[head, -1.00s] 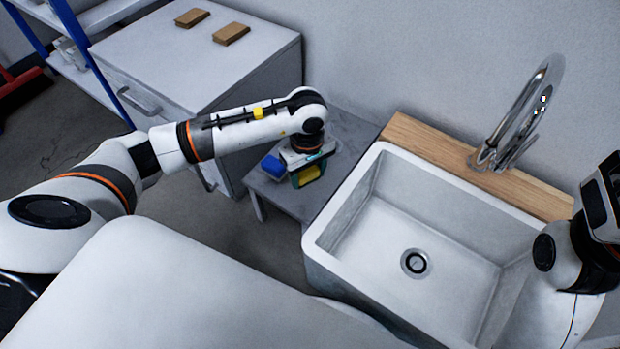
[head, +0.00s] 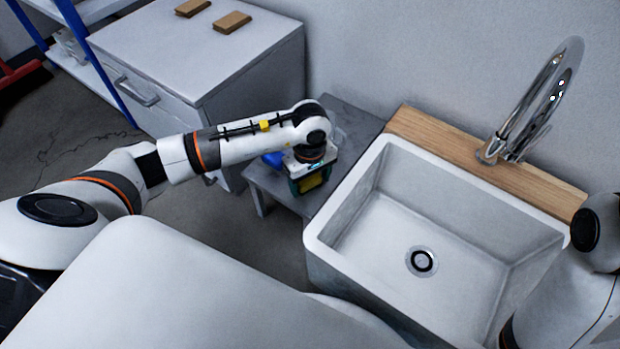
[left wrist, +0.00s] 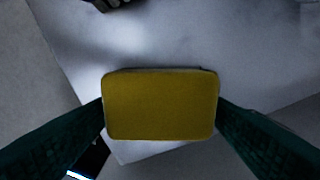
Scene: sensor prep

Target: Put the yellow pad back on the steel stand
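The yellow pad (left wrist: 160,104) is a rounded block between the two dark green fingers of my left gripper (left wrist: 161,112) in the left wrist view. The fingers touch it at both sides, so the gripper is shut on it. I cannot make out the steel stand for certain; a dark metallic piece (left wrist: 112,4) shows at the top edge of the left wrist view. My right gripper is out of view.
A blue object (head: 273,160) on the grey table is partly hidden by my left arm. A white sink (head: 390,215) with a chrome tap (head: 530,105) stands to the right. A white cabinet (head: 200,60) with two brown blocks (head: 232,22) is at the back left.

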